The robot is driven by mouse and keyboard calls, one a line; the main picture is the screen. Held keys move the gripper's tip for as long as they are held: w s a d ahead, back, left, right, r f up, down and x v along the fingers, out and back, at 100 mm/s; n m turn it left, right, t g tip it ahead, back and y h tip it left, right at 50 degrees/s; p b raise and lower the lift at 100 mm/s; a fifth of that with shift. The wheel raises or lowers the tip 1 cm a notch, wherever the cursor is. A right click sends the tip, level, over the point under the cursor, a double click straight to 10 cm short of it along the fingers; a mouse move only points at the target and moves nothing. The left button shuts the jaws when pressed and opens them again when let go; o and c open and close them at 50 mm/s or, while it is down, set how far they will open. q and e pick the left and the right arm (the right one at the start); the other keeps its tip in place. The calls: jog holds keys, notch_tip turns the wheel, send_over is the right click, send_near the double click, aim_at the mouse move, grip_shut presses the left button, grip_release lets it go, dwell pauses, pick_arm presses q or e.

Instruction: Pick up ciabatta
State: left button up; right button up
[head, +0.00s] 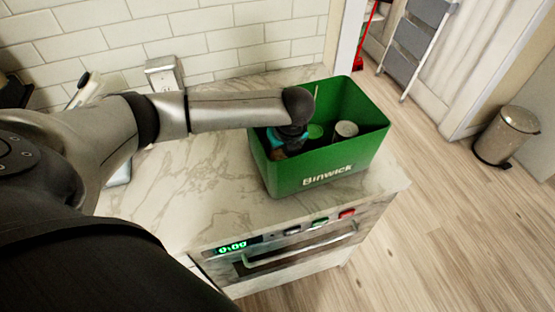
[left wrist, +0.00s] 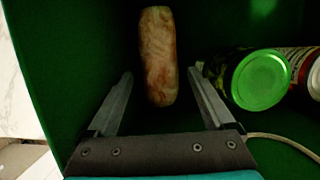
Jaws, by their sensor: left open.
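The ciabatta (left wrist: 158,57), an elongated browned loaf, shows in the left wrist view inside the green Binwick bin (head: 323,172). My left gripper (left wrist: 160,88) is open inside the bin, with one finger on each side of the loaf's near end in that view. I cannot tell whether the fingers touch it. In the head view my left arm reaches over the bin, and the left gripper (head: 290,140) is partly hidden by my wrist and the bin wall. The loaf cannot be made out clearly there. My right gripper is not in view.
In the bin, right of the loaf, lie a jar with a green lid (left wrist: 260,80) and a can (head: 346,129). The bin stands on a marble counter (head: 215,200) above an oven (head: 290,250). A trash can (head: 506,135) stands on the floor at right.

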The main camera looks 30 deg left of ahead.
aim_at(278, 156)
pick_arm(q)
jog(key=shift+w+a+x, duration=0.1)
jog(key=shift+a+x, duration=0.1)
jog(key=shift+x, duration=0.85)
jog(key=shift+w+a+x, duration=0.15)
jog(key=shift+x, duration=0.85)
jog(key=shift+r, duration=0.1)
jog(key=c, duration=1.2)
